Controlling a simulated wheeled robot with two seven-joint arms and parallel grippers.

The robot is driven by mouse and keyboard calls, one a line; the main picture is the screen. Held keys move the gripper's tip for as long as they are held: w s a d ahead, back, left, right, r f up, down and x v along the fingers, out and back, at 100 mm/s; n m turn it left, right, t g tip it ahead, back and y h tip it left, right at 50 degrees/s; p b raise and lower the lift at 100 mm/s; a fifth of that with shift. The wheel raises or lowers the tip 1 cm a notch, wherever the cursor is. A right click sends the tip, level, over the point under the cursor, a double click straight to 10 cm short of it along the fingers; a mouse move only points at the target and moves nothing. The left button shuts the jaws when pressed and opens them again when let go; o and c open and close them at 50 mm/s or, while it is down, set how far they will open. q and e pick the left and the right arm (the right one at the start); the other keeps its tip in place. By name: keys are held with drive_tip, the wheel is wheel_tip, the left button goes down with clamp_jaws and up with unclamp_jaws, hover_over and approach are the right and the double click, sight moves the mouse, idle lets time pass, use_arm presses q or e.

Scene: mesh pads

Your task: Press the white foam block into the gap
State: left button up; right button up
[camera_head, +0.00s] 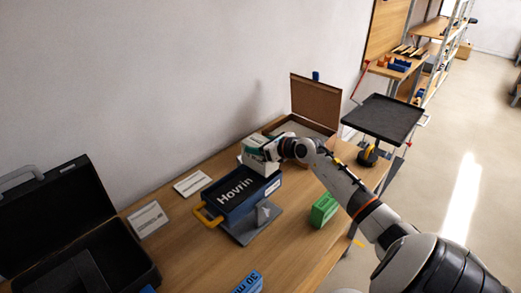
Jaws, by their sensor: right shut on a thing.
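My right gripper (272,149) reaches in from the right and is shut on a pale block with a dark green part (257,157), taken to be the white foam block. It is at the far end of a dark blue case (238,198) marked "Hovrin", which has a yellow handle. Whether the block touches the case cannot be told. The fingertips are small and partly hidden by the hand. No gap can be made out clearly. My left gripper is not in view.
An open black case (80,240) fills the table's left end. White cards (192,183) lie behind the blue case. A green block (324,209) and a blue item (247,283) lie in front. An open brown box (315,103) and a black tray (384,118) are beyond.

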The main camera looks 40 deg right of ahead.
wheel_tip(320, 180, down, 2)
drive_tip(key=shift+f, duration=0.1)
drive_tip(key=shift+f+b, duration=0.4)
drive_tip(key=shift+f, duration=0.2)
drive_tip(key=o, duration=1)
drive_tip(key=shift+r, duration=0.1)
